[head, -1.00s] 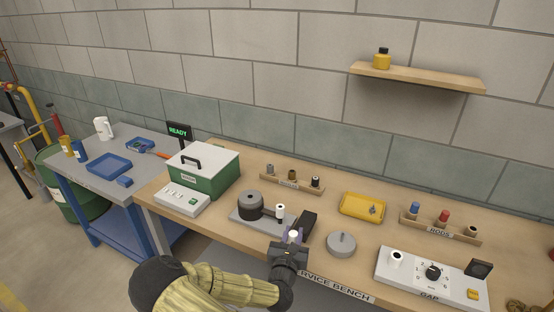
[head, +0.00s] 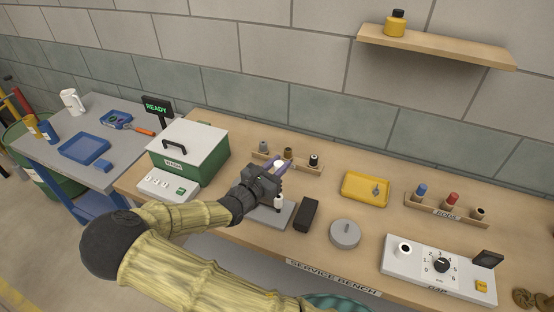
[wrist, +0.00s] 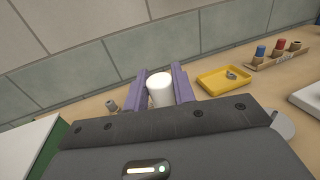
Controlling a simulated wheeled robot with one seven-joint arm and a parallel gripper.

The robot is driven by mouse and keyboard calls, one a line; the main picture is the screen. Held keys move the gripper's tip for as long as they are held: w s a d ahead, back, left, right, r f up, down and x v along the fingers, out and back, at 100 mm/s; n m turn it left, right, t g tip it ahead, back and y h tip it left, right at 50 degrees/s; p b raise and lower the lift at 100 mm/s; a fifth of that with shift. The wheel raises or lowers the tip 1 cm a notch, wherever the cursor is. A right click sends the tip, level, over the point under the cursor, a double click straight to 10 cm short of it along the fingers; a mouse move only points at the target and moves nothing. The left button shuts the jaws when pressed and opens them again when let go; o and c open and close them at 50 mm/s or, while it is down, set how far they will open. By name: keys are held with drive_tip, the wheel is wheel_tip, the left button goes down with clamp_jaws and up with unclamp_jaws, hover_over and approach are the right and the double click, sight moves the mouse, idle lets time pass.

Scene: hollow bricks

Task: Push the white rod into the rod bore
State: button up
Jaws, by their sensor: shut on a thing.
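My gripper (head: 281,166) is shut on the white rod (wrist: 160,92), which stands upright between its purple fingers in the wrist view. In the head view, the gripper is over the grey fixture plate (head: 287,216), and a small part of the rod (head: 276,161) shows at the fingers. A short white post with a dark top (head: 279,201) stands on the plate just below the gripper. The dark round block on this plate is hidden behind my gripper. I cannot make out the rod bore, or whether the rod's lower end touches anything.
A black block (head: 306,214) and a grey round disc (head: 345,234) lie right of the plate. The green box (head: 188,153) stands left. A rack with small plugs (head: 314,161) is behind. A yellow tray (head: 365,189), rods rack (head: 443,207) and gap gauge (head: 440,268) are further right.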

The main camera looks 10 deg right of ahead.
idle(0.3)
drive_tip(key=shift+s+f, duration=0.1)
drive_tip(key=shift+f, duration=0.1)
drive_tip(key=shift+f+b, duration=1.4)
drive_tip(key=shift+f, duration=1.35)
drive_tip(key=shift+p, duration=0.8)
drive_tip(key=shift+f+b, duration=1.4)
drive_tip(key=shift+f, duration=1.15)
drive_tip(key=o, duration=1.1)
drive_tip(key=shift+c, duration=0.2)
drive_tip(key=shift+a, duration=0.1)
drive_tip(key=b+v, duration=0.3)
drive_tip(key=v, duration=1.4)
drive_tip(key=shift+s+b, duration=0.2)
drive_tip(key=shift+b, duration=0.15)
